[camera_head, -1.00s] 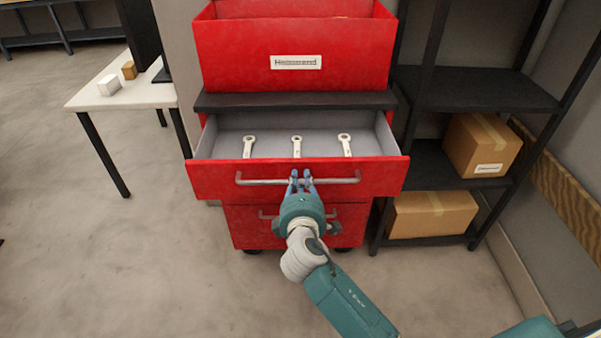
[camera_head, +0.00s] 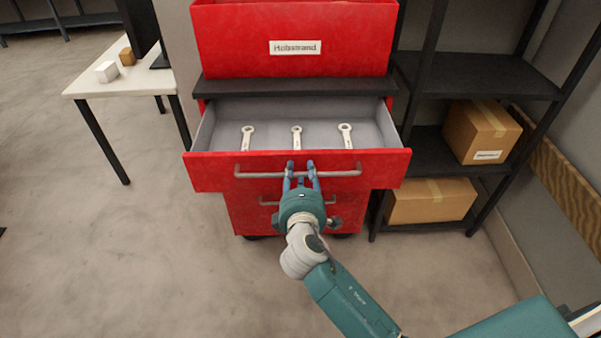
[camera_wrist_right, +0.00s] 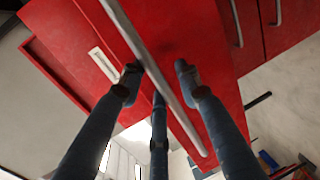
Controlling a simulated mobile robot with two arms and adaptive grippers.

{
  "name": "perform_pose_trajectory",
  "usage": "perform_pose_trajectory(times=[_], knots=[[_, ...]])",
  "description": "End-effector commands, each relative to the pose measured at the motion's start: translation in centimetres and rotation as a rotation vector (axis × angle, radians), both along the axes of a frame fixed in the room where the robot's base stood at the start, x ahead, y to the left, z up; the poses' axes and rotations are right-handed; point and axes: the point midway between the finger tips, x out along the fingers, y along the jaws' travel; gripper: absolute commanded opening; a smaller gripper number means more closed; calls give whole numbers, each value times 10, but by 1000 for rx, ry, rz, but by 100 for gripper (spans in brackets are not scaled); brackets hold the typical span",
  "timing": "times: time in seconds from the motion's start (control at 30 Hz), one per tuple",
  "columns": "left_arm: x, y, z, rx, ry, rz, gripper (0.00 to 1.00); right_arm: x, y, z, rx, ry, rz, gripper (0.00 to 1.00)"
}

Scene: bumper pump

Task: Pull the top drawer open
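The red top drawer (camera_head: 225,172) stands pulled out from the cabinet, its grey inside showing with three wrenches (camera_head: 297,138) lying in it. A metal bar handle (camera_head: 255,173) runs across its front; it also crosses the right wrist view (camera_wrist_right: 155,65). My right gripper (camera_head: 300,167) is at the middle of this handle. In the right wrist view, its blue-grey fingertips (camera_wrist_right: 158,72) are spread on either side of the bar, with visible gaps. The gripper appears open around the handle. My left gripper is not in view.
A red box with a label (camera_head: 295,47) sits above the black ledge (camera_head: 295,86). A lower drawer with a handle is partly hidden behind my gripper. A black shelf (camera_head: 480,80) with cardboard boxes (camera_head: 480,132) stands at the right, a white table (camera_head: 130,82) at the left. The floor in front is clear.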

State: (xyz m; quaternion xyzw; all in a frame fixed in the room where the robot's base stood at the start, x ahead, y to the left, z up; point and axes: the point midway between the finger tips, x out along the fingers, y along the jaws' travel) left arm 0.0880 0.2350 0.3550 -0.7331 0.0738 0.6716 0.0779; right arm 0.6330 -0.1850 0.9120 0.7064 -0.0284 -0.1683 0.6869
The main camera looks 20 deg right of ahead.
Motion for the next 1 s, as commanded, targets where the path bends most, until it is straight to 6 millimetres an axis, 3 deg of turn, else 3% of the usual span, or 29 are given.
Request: perform_pose_trajectory(times=[0.27,0.7,1.0], knots=[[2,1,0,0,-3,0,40,-15,5,3,1,0,3,33],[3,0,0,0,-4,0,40,-97,28,19,1,3,1,33],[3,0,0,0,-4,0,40,-113,33,24,0,1,0,33]])
